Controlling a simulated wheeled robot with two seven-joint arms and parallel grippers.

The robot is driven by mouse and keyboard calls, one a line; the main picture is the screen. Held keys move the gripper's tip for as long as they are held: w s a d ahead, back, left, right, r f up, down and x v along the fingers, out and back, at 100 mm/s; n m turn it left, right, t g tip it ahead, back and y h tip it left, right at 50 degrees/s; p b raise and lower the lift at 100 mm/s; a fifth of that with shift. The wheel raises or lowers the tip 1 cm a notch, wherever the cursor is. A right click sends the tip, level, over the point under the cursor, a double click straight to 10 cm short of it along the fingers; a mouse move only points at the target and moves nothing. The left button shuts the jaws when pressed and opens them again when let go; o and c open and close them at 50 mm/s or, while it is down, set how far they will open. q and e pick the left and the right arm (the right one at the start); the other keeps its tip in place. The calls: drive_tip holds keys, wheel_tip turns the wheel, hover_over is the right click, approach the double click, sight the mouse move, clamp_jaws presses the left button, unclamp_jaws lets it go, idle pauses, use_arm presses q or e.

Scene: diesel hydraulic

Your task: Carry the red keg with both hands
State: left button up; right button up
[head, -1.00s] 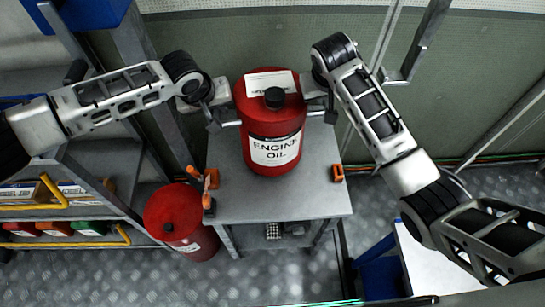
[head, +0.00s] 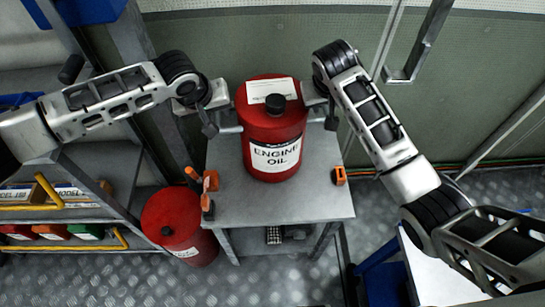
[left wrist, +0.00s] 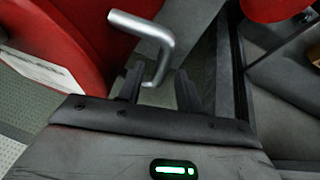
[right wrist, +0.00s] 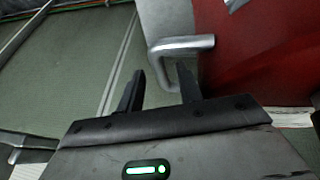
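The red keg (head: 273,128) with a black cap and an "ENGINE OIL" label stands upright on a small grey table (head: 240,205). My left gripper (head: 211,124) is at its left side. In the left wrist view its fingers (left wrist: 160,88) are apart, with the keg's grey bent handle (left wrist: 152,35) reaching in between them. My right gripper (head: 331,117) is at the keg's right side. In the right wrist view its fingers (right wrist: 161,88) are apart, with the other handle (right wrist: 180,45) between them. I cannot tell whether any finger touches a handle.
A second red keg (head: 178,225) stands on the floor left of the table. Orange clamps (head: 211,181) are at the table's left edge, and an orange item (head: 339,176) is on its right. Shelves (head: 75,212) stand at the left. A wall is behind.

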drive_tip(key=shift+r, duration=0.1)
use_arm(q)
drive_tip(key=v, duration=0.9)
drive_tip(key=shift+s+r, duration=0.2)
drive_tip(key=shift+r, duration=0.1)
use_arm(e)
drive_tip(key=v, duration=1.2)
